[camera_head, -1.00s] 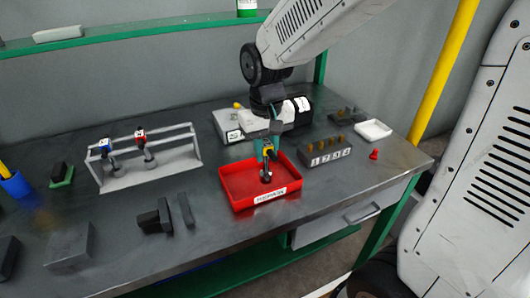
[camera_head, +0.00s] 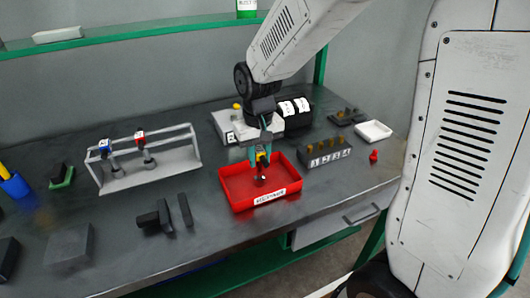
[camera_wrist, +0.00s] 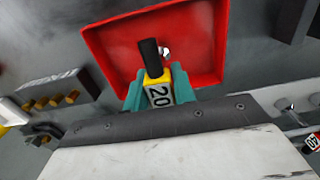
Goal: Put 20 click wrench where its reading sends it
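The 20 click wrench (camera_wrist: 158,90) has a yellow body marked 20 and a dark shaft with a metal end. My gripper (camera_wrist: 158,92) has teal fingers shut on its yellow body. In the head view my gripper (camera_head: 262,153) holds the wrench (camera_head: 261,168) upright over the red tray (camera_head: 238,206), its lower end within the tray's outline. I cannot tell whether that end touches the tray floor. The tray also shows in the wrist view (camera_wrist: 105,45) and looks otherwise empty.
A grey rack (camera_head: 165,177) at the left holds a blue-topped and a red-topped tool. A white dish (camera_head: 374,131) and a red piece (camera_head: 374,156) lie farther right. Dark blocks (camera_head: 165,215) lie left of the tray.

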